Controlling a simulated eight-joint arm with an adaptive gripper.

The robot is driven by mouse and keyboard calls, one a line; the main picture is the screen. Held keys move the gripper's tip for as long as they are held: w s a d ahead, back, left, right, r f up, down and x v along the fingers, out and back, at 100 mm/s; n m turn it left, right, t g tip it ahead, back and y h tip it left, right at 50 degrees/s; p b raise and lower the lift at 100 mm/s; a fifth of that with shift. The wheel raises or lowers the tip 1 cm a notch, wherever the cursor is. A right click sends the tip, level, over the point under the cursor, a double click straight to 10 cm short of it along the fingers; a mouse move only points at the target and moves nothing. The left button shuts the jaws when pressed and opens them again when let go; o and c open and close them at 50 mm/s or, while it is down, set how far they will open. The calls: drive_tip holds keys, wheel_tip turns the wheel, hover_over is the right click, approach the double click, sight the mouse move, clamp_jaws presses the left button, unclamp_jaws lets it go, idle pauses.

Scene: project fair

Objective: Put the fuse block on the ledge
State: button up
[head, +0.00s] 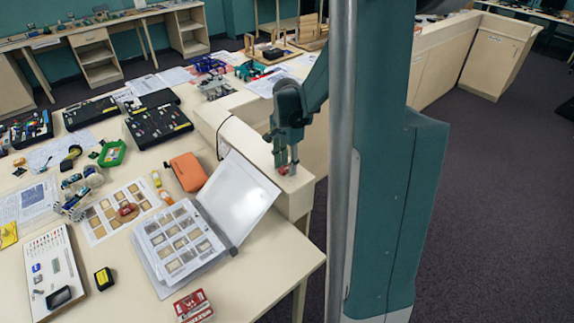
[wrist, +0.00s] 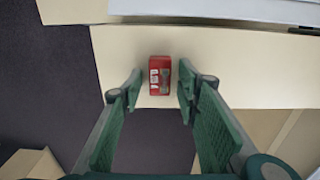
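The fuse block appears to be the small red block with pale markings (wrist: 160,76) on the cream ledge (wrist: 235,75) in the wrist view. In the head view a bit of red (head: 283,170) shows at my fingertips, on the ledge (head: 252,152), partly hidden by the fingers. My gripper (head: 289,168) points down over the ledge's near end. In the wrist view my gripper (wrist: 160,82) is open, one finger on each side of the block, with a visible gap on both sides. The block looks to be resting on the ledge near its edge.
Left of the ledge, the table holds an open binder (head: 180,245), an orange pouch (head: 187,172) and a red and white box (head: 193,306). Black cases (head: 158,124) lie farther back. Dark floor (head: 480,200) lies right of the ledge.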

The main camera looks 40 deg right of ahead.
sight(287, 166)
drive_tip(key=shift+r, duration=0.1)
wheel_tip(287, 166, up, 12)
idle(1.0)
drive_tip(key=shift+a+r, duration=0.1)
idle(0.4)
drive_tip(key=s+a+r+n+t, duration=0.1)
drive_tip(key=s+a+n, duration=0.4)
drive_tip(key=a, duration=0.5)
drive_tip(key=s+a+r+n+t, duration=0.2)
drive_tip(key=s+a+n, duration=0.3)
drive_tip(key=a, duration=0.6)
drive_tip(key=s+a+r+n+t, duration=0.2)
drive_tip(key=s+a+n+t, duration=0.2)
drive_tip(key=a+n, duration=0.4)
drive_tip(key=s+a, duration=0.1)
drive_tip(key=a, duration=0.2)
drive_tip(key=shift+s, duration=0.35)
